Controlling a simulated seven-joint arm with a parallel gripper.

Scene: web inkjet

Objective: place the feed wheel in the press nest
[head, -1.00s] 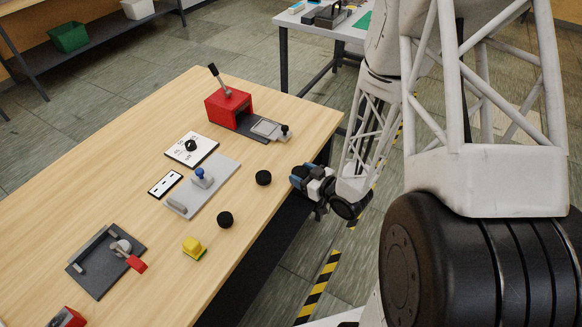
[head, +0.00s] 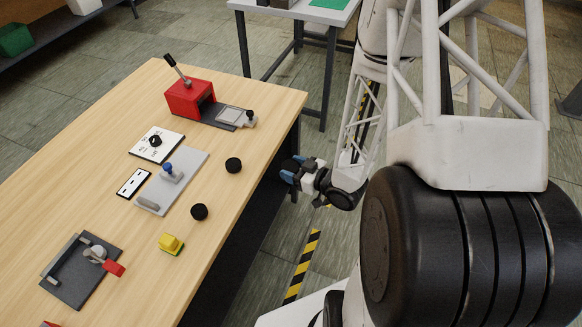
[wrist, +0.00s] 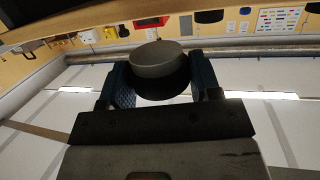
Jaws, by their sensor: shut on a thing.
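The feed wheel appears to be the dark round disc (wrist: 160,64) in the wrist view, with a grey flat face. My gripper (wrist: 162,86) is shut on it, with a blue finger on each side. In the head view my gripper (head: 291,172) is just off the table's right edge, lower right of the press; the wheel is hard to make out there. The press looks to be the red box (head: 187,99) with a raised lever at the back of the table. A dark slide with a light plate (head: 234,116), likely the nest, extends from its front.
Two loose black discs (head: 233,165) (head: 199,211) lie near the wooden table's right edge. A grey plate with a blue knob (head: 170,173), a white dial panel (head: 157,144), a yellow block (head: 171,243) and a red-handled fixture (head: 82,270) stand further left. Floor lies right of the table.

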